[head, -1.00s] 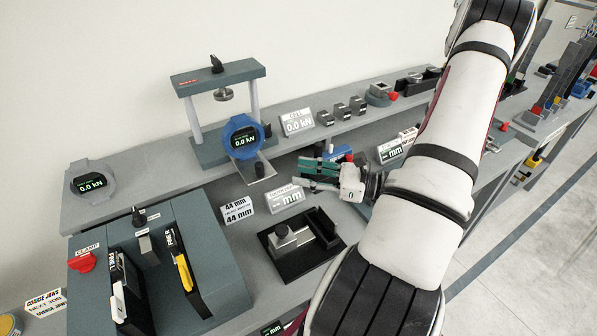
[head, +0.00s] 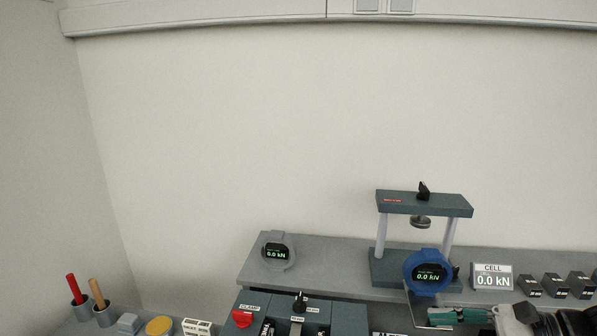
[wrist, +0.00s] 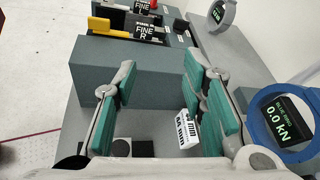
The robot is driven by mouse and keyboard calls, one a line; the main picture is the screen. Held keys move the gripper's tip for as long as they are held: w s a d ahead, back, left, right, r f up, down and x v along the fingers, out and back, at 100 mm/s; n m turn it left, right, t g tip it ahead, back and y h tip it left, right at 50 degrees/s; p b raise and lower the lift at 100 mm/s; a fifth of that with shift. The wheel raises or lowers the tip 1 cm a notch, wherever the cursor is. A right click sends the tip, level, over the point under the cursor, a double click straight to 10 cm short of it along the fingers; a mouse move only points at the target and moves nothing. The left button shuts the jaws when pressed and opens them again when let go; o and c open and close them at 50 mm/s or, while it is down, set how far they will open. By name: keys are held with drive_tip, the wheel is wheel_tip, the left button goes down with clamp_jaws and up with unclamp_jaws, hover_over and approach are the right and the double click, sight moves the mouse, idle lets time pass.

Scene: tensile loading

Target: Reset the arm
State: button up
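My gripper (head: 460,316) is at the lower right of the head view, just below the blue round gauge (head: 428,272). In the wrist view its teal-padded fingers (wrist: 165,88) stand well apart with nothing between them, so it is open and empty. A 44 mm sign (wrist: 187,130) shows behind the right finger, partly hidden. The blue gauge, reading 0.0 kN, also shows at the right of the wrist view (wrist: 280,108). Most of my arm is outside the head view.
A press frame (head: 423,204) stands on the grey shelf (head: 340,250). A grey gauge (head: 278,252) is left of it, and the CELL display (head: 492,276) and small dark blocks (head: 553,285) are right. The clamp unit's red knob (head: 242,318) is below.

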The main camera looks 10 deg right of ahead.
drive_tip(key=s+a+r+n+h, duration=0.4)
drive_tip(key=r+n, duration=0.4)
drive_tip(key=n, duration=0.2)
drive_tip(key=s+a+r+n+g+h, duration=0.1)
drive_tip(key=s+a+r+n+h, duration=0.3)
drive_tip(key=a+r+n+h, duration=0.3)
drive_tip(key=shift+a+r+n+h, duration=0.25)
drive_tip(key=shift+r+n+h, duration=0.55)
drive_tip(key=shift+n, duration=0.9)
drive_tip(key=shift+d, duration=0.1)
